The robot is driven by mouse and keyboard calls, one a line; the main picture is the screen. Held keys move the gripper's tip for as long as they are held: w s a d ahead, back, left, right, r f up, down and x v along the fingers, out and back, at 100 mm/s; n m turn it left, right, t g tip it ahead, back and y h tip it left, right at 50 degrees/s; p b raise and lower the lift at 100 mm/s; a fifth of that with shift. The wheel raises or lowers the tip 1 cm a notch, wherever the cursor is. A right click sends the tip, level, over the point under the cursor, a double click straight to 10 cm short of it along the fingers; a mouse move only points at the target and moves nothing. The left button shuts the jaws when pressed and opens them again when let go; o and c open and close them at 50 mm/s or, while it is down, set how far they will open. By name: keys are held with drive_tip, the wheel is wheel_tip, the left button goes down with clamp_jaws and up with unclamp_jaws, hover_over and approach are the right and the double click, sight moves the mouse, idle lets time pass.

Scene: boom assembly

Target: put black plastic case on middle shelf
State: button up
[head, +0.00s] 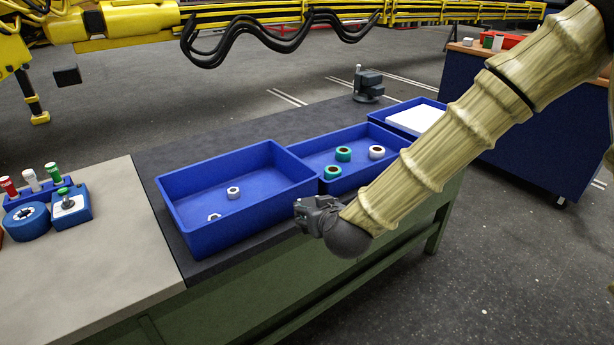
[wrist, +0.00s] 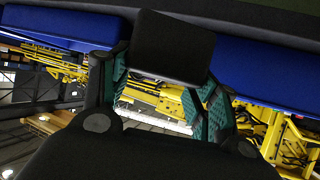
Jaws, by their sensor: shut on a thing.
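My gripper (head: 318,213) is in front of the near wall of the left blue bin, at about rim height, at the end of my bamboo-textured arm. In the wrist view, my gripper (wrist: 168,78) has teal-padded fingers on either side of a plain black block, which I take to be the black plastic case (wrist: 172,44). The gripper is shut on it. In the head view the case cannot be told apart from the dark gripper. No middle shelf can be made out in either view.
The left blue bin (head: 212,242) holds white nuts. The bin behind it (head: 300,150) holds teal and white rings. A third bin (head: 437,103) holds something white. A dark vise (head: 368,84) stands at the bench's back. Coloured bottles and blue parts are at left. Open floor lies right.

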drive_tip(key=s+d+f+m+h, duration=0.2)
drive_tip(key=s+f, duration=0.4)
drive_tip(key=f, duration=0.3)
drive_tip(key=shift+s+m+h, duration=0.35)
drive_tip(key=shift+m+h, duration=0.05)
drive_tip(key=shift+h, duration=0.1)
drive_tip(key=shift+d, duration=0.15)
